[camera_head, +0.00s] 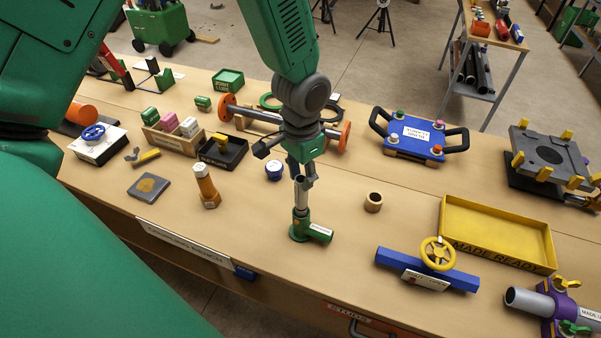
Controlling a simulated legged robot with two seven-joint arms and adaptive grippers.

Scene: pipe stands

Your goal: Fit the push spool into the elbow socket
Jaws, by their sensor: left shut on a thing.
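My left gripper (303,177) points down over the middle of the table and is shut on the push spool (301,195), a grey metal tube held upright. The spool's lower end meets the top of the green elbow socket (301,226), which stands on the table with a side branch to the right bearing a pale label. I cannot tell how deep the spool sits in the socket. My right gripper is not in view.
A yellow tray (497,243), a blue bar with a yellow handwheel (437,254) and a blue panel (413,137) lie to the right. Table between is clear.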

